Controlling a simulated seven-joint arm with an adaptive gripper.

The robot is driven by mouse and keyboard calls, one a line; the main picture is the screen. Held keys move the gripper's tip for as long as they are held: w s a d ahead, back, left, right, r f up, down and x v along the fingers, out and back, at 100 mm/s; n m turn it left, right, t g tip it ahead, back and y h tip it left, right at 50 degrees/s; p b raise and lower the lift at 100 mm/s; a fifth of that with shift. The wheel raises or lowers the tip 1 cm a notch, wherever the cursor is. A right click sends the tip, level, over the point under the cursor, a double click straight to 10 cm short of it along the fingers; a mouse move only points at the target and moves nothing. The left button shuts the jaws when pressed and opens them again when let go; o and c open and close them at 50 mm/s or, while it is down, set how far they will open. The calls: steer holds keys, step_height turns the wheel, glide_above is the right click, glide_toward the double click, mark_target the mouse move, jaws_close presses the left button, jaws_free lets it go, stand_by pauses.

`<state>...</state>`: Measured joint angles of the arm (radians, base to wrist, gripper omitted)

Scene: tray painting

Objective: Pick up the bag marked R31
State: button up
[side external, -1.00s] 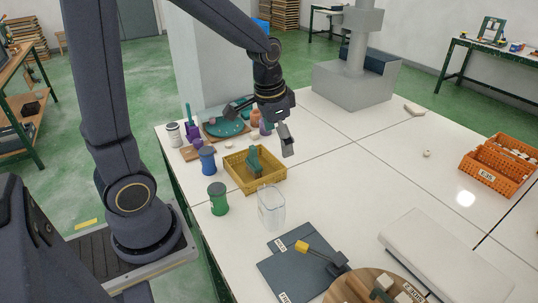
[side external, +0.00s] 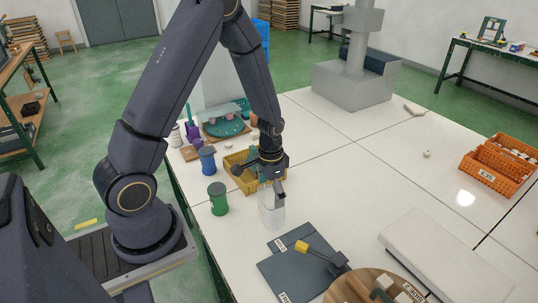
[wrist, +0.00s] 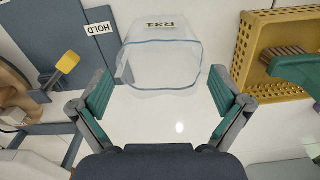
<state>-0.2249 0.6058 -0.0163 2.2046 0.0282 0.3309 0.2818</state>
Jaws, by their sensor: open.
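The clear bag (wrist: 160,66) lies ahead of my gripper in the wrist view, its blue-edged rim facing me. Its dark marking, upside down near the top of that view, reads R31. In the side view the same bag (side external: 271,214) stands upright on the white table, its top partly hidden by my gripper (side external: 261,184). In the wrist view my gripper (wrist: 161,93) is open and empty, its green-padded fingers on either side of the bag's rim. The bag is not gripped; whether a finger touches it I cannot tell.
A yellow crate (wrist: 244,72) with a green item stands close beside the bag. A green jar (side external: 218,200) and a blue jar (side external: 207,160) stand to the left.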

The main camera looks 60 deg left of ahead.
mark_target(271, 202)
step_height(271, 202, down, 5)
steer(key=shift+w, duration=0.15)
steer(key=c, duration=0.6)
steer(key=shift+r, duration=0.15)
